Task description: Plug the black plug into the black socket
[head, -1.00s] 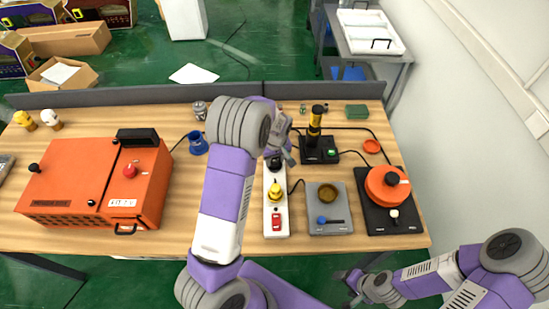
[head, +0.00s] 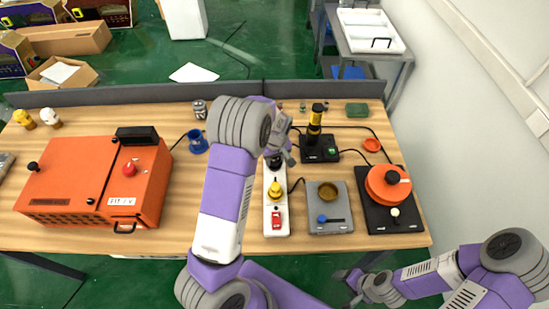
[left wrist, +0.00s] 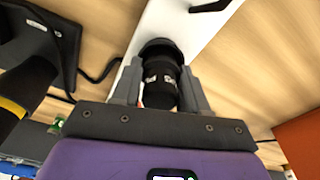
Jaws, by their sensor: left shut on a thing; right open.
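The white power strip (head: 275,210) lies on the table with a yellow plug (head: 275,190) standing in it. My left gripper (head: 284,152) is over the strip's far part. In the left wrist view its fingers (left wrist: 157,90) are shut on the black plug (left wrist: 160,88), which has white marks. The black socket (left wrist: 158,44) shows as a dark rim on the white strip right at the plug's end. The plug is lined up with it; I cannot tell how deep it sits. My right gripper (head: 352,283) is open and empty, off the table's front right.
An orange box machine (head: 95,185) stands at left. Right of the strip are a grey scale-like device (head: 329,215), a black grinder-like device (head: 320,150) and an orange round device on a black base (head: 388,185). Black cables run between them. A grey panel (head: 150,92) edges the table's back.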

